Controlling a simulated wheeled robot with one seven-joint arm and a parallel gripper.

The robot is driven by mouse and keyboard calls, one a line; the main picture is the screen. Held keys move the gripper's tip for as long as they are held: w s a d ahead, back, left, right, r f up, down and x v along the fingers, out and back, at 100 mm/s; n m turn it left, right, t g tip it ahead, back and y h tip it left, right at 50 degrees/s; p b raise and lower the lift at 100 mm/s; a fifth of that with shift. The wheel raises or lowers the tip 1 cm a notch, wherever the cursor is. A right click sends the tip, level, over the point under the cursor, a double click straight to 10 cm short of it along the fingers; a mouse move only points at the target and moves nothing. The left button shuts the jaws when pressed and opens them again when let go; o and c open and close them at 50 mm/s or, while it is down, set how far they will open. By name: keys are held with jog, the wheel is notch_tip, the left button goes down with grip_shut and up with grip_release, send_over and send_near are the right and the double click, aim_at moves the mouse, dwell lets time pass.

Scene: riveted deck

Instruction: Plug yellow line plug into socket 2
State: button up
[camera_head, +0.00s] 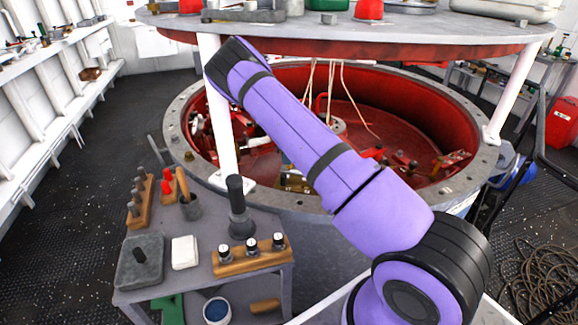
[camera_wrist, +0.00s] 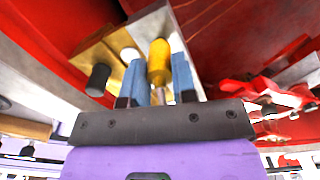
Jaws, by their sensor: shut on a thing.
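The yellow line plug (camera_wrist: 158,58) stands between the two blue fingers of my gripper (camera_wrist: 157,76) in the wrist view. The fingers are shut on it, and a thin metal stem shows at its near end. Beyond and to the left is a brass-coloured block (camera_wrist: 112,72) with a black round piece (camera_wrist: 98,80) and a white round piece (camera_wrist: 130,55). I cannot tell which of these is socket 2, or whether the plug's far end touches the block. In the head view my arm hides the gripper and plug; part of a brass-coloured piece (camera_head: 293,182) shows inside the red well.
The round red well (camera_head: 345,90) has a grey bolted rim, with a white post (camera_head: 218,120) close to my arm. Thin pale lines hang inside. Red fittings (camera_wrist: 275,92) lie right of the gripper. A small grey table (camera_head: 205,220) with tools stands at front left.

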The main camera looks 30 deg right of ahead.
jog(key=shift+r, duration=1.75)
